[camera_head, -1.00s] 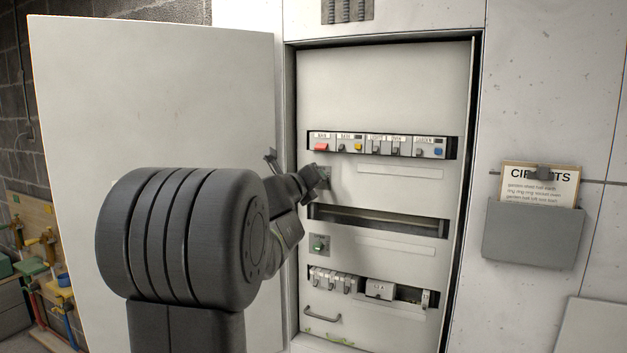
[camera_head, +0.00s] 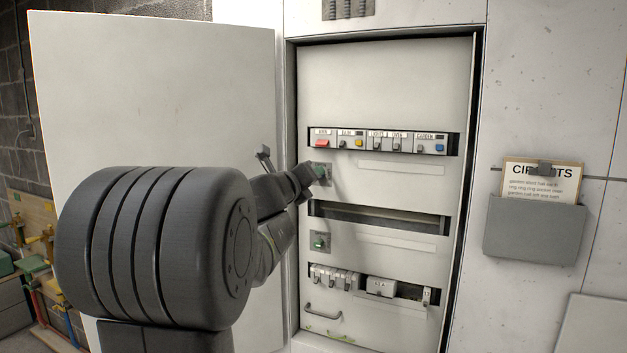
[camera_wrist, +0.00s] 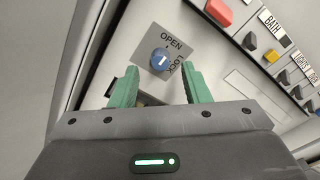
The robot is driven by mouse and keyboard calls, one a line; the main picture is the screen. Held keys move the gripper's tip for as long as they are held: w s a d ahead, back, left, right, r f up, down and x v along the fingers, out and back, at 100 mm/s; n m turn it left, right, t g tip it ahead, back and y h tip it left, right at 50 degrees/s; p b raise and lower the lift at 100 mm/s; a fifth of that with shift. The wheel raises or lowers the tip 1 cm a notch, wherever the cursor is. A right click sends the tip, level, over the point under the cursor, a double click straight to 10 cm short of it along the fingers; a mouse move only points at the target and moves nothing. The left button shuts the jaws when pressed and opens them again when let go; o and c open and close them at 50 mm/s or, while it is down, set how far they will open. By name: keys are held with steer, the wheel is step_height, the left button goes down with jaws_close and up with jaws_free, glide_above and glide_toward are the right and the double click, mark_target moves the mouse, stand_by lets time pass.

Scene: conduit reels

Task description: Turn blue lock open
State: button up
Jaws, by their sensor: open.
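The blue lock (camera_wrist: 159,61) is a round knob with a short white mark, set in a grey plate (camera_wrist: 147,45) lettered OPEN and LOCK. I cannot tell surely which word the mark points to. My gripper (camera_wrist: 160,80) is open, its two green fingers apart on the left and right of the knob, with nothing between them held. In the head view my gripper (camera_head: 311,176) is close to the upper plate (camera_head: 322,170) on the cabinet panel. The knob itself is mostly hidden there.
A row of labelled breakers (camera_head: 378,142) with red, yellow and blue switches is above the plate. A circuits card (camera_head: 541,178) hangs right.

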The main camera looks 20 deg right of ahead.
steer(key=v, duration=1)
steer(key=shift+s+a+b, duration=0.25)
steer(key=shift+s+b, duration=0.05)
steer(key=shift+b, duration=0.15)
steer(key=shift+d, duration=0.1)
steer(key=p+x, duration=0.1)
steer(key=x, duration=1.2)
steer(key=shift+w+d+p, duration=0.2)
steer(key=shift+w+p, duration=0.15)
steer(key=shift+s+a, duration=0.1)
steer(key=shift+a, duration=0.05)
